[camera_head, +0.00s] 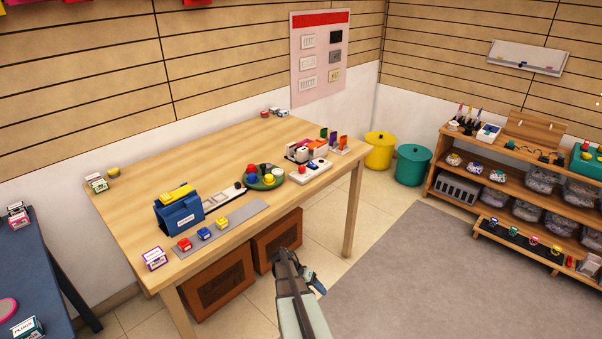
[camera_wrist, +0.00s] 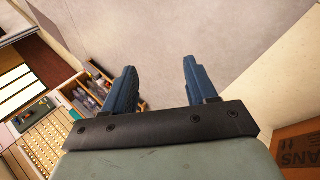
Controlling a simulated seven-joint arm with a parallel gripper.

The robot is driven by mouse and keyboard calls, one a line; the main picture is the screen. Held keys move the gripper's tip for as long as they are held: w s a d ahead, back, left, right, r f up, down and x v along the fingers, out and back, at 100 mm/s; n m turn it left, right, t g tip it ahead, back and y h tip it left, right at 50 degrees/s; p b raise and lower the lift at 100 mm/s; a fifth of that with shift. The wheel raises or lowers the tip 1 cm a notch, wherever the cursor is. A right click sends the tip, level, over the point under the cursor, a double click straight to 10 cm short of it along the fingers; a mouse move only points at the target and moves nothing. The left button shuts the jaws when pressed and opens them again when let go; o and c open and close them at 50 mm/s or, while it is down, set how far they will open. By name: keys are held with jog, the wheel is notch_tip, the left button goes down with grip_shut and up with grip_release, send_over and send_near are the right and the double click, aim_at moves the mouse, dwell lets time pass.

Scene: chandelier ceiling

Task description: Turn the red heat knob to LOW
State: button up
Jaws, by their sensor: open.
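A small red knob-like piece (camera_head: 302,169) sits on a white flat unit (camera_head: 312,172) near the right front edge of the wooden table (camera_head: 150,205). It looks like the heat knob, but its setting and any LOW mark are too small to read. My gripper (camera_head: 284,254) is in front of the table's front edge, apart from the knob and the unit. In the wrist view my gripper (camera_wrist: 160,78) has its two blue fingers spread with nothing between them. The knob does not show in the wrist view.
A round green tray (camera_head: 281,184) with coloured pieces stands left of the unit. A blue box (camera_head: 180,216) and a grey mat (camera_head: 233,224) lie further left. Brown crates (camera_head: 222,284) sit under the table. Grey carpet (camera_head: 400,285) is clear at the right.

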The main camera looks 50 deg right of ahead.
jog(key=d+r+m, duration=0.2)
jog(key=d+r, duration=0.3)
jog(key=d, duration=0.3)
jog(key=d+r+m+g, duration=0.1)
jog(key=d+r+m, duration=0.2)
jog(key=d+r, duration=0.35)
jog(key=d+r+m, duration=0.2)
jog(key=d+r, duration=0.2)
jog(key=d, duration=0.6)
notch_tip(320, 180, up, 34)
jog(key=r+m+t+y, duration=0.1)
jog(key=m+t+y, duration=0.25)
jog(key=t, duration=0.45)
send_over(301, 167)
jog(key=shift+n+y, duration=0.25)
jog(key=shift+n, duration=0.2)
notch_tip(301, 167, down, 14)
jog(key=shift+f, duration=0.1)
jog(key=shift+c, duration=0.5)
jog(key=c, duration=1)
jog(key=shift+o, duration=0.2)
